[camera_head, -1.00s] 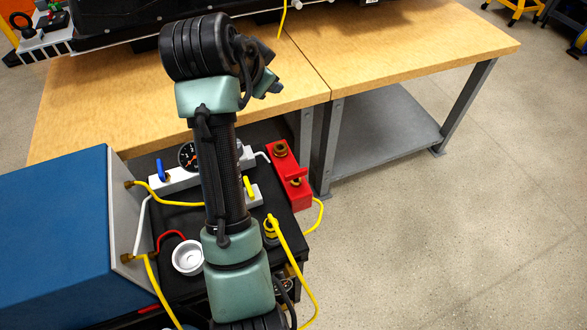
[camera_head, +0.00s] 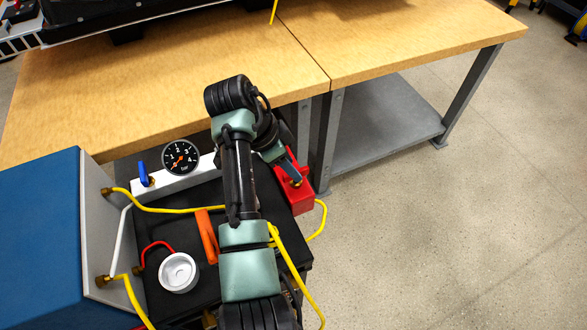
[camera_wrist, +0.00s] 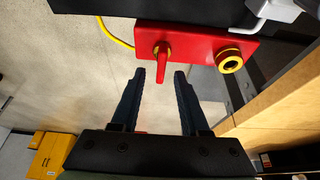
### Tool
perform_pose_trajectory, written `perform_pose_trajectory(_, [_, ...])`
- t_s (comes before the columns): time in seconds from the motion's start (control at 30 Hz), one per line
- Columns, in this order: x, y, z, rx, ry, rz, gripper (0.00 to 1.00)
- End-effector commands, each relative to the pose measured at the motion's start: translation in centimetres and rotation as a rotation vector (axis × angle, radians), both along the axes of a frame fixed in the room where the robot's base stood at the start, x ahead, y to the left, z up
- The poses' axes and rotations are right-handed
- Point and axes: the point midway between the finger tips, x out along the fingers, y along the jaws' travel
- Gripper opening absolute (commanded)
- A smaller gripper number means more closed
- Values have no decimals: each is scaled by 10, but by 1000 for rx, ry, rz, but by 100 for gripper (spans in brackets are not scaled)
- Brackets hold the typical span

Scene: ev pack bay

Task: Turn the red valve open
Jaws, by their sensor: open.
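The red valve handle (camera_wrist: 163,67) sticks out from a yellow collar on a red block, and it points toward my gripper in the wrist view. The red block (camera_wrist: 201,39) also shows in the head view (camera_head: 298,202), at the right edge of the black cart. My gripper (camera_wrist: 159,72) is open. Its two dark fingers lie either side of the handle's line in the picture, with the handle's tip just beyond the fingertips; I cannot tell the depth gap. In the head view my gripper (camera_head: 294,181) covers the handle.
A brass port (camera_wrist: 230,61) sits beside the handle on the block. A yellow hose (camera_head: 322,220) runs from the block. A pressure gauge (camera_head: 181,157), a blue lever (camera_head: 143,173), an orange handle (camera_head: 207,236) and a white cup (camera_head: 178,272) are on the cart. A wooden workbench (camera_head: 130,100) stands behind.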

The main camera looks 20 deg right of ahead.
Motion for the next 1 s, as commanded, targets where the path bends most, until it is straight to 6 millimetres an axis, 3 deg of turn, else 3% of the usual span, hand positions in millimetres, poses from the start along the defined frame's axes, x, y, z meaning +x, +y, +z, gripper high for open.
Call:
perform_pose_trajectory(0.2, [0, -9, -21, 1, 0, -1, 45])
perform_pose_trajectory(0.53, [1, -10, -24, 0, -2, 1, 45])
perform_pose_trajectory(0.8, [1, -10, -23, 0, -2, 1, 0])
perform_pose_trajectory(1.0, [1, -10, -23, 0, -1, 1, 0])
